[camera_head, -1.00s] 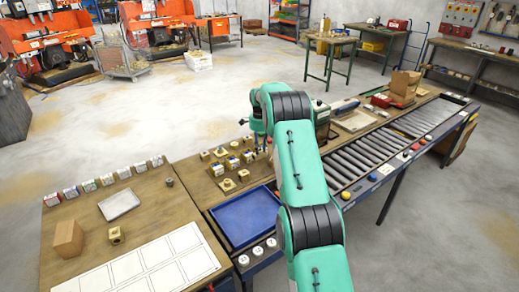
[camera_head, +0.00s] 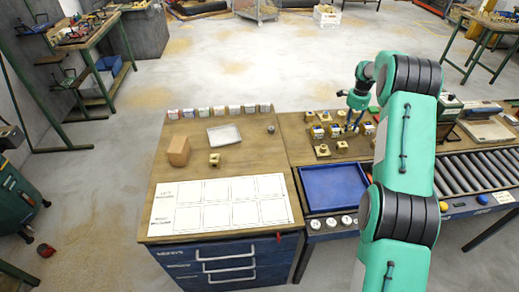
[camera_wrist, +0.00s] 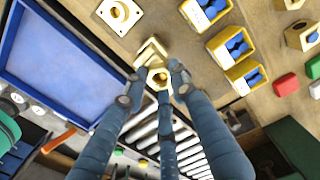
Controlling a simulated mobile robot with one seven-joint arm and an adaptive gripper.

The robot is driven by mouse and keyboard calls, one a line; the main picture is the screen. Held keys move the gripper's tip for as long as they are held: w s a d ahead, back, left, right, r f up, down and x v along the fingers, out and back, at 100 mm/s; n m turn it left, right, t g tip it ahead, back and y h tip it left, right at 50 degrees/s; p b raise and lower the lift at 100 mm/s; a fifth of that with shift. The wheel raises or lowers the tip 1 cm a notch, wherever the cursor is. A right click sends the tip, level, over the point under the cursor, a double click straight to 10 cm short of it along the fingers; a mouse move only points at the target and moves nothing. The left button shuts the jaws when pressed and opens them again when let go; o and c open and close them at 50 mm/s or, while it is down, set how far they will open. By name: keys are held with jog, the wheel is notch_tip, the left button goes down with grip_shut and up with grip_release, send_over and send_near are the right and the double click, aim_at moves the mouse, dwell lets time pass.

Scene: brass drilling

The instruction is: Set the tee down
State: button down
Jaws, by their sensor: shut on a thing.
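My gripper (camera_wrist: 158,82) is shut on a brass tee (camera_wrist: 157,75) in the wrist view, with its fingers around the tee's hexagonal, open-ended part. Another angular brass part (camera_wrist: 149,51) shows just beyond it; I cannot tell whether it belongs to the tee. In the head view my gripper (camera_head: 349,124) is over the wooden bench among brass pieces, and the tee cannot be made out there. A white mat with printed cells (camera_head: 220,201) lies empty on the left bench. A similar brass piece (camera_head: 215,159) stands behind the mat.
A blue tray (camera_head: 333,188) lies between the mat and the roller conveyor (camera_head: 480,172). A cardboard box (camera_head: 179,150), a metal tray (camera_head: 224,134) and several small boxes (camera_head: 219,111) stand on the left bench. Yellow bins (camera_wrist: 230,43) with blue contents are close to my gripper.

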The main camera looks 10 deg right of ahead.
jog(key=s+a+p, duration=0.2)
jog(key=a+p, duration=0.2)
jog(key=a, duration=1)
jog(key=s+a+r+p, duration=0.1)
jog(key=s+a+p, duration=0.2)
jog(key=s+a, duration=0.3)
jog(key=s+a+r+p, duration=0.1)
jog(key=s+a+p, duration=0.2)
jog(key=a, duration=1)
jog(key=s+a+r+p, duration=0.1)
jog(key=s+a+p, duration=0.2)
jog(key=s+a, duration=0.5)
jog(key=shift+s+a, duration=0.3)
jog(key=shift+a, duration=0.7)
jog(key=w+a+f+p, duration=0.1)
jog(key=w+a, duration=0.1)
jog(key=w, duration=1.4)
jog(key=shift+f+p, duration=0.25)
jog(key=shift+p, duration=0.1)
jog(key=shift+f, duration=0.1)
jog(key=shift+f+p, duration=0.3)
jog(key=shift+f, duration=1.3)
